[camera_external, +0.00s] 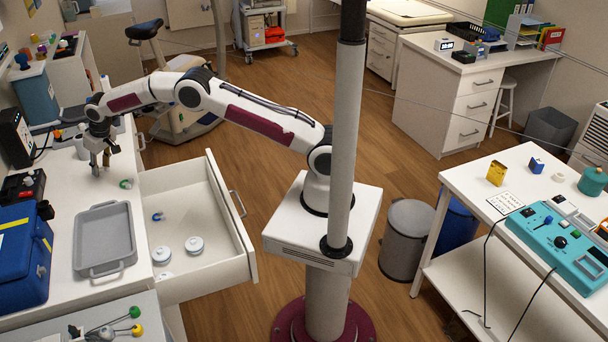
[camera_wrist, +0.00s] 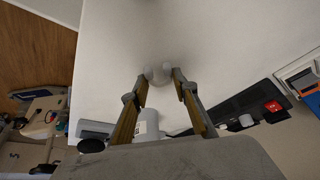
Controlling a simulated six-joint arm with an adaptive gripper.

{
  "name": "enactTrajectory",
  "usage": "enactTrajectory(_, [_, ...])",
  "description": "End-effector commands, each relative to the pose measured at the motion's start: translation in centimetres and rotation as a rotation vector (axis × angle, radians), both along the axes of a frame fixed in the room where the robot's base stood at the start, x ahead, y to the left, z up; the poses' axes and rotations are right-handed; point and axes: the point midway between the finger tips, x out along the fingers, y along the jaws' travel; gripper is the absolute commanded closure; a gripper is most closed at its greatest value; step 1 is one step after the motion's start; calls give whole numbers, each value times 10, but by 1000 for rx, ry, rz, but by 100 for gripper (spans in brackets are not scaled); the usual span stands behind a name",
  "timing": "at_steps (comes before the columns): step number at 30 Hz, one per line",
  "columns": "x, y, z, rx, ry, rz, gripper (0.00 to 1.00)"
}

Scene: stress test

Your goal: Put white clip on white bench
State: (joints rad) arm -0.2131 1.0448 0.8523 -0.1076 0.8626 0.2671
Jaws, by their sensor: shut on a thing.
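My gripper (camera_external: 100,170) points down over the white bench (camera_external: 62,192) at the left, just left of the open drawer. In the wrist view my gripper (camera_wrist: 160,75) has its fingertips closed on a small pale, rounded thing, which I take to be the white clip (camera_wrist: 158,75). Its full shape is blurred and partly hidden by the fingers. In the external view the clip is too small to make out. In the wrist view the white bench top (camera_wrist: 215,45) fills the background beyond the fingertips. I cannot tell whether the clip touches it.
The open drawer (camera_external: 210,225) holds white round pieces (camera_external: 194,245) and a small blue item (camera_external: 158,216). A small green item (camera_external: 125,184) lies near my gripper. A grey tray (camera_external: 90,272) and blue case (camera_external: 22,255) stand nearer the camera. A black device (camera_external: 15,138) stands behind.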

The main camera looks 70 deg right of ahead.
Motion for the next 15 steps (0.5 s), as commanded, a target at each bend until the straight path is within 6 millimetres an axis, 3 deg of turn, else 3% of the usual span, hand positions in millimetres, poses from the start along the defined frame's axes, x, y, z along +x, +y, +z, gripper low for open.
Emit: enactTrajectory(15, [0, 0, -8, 0, 0, 0, 82])
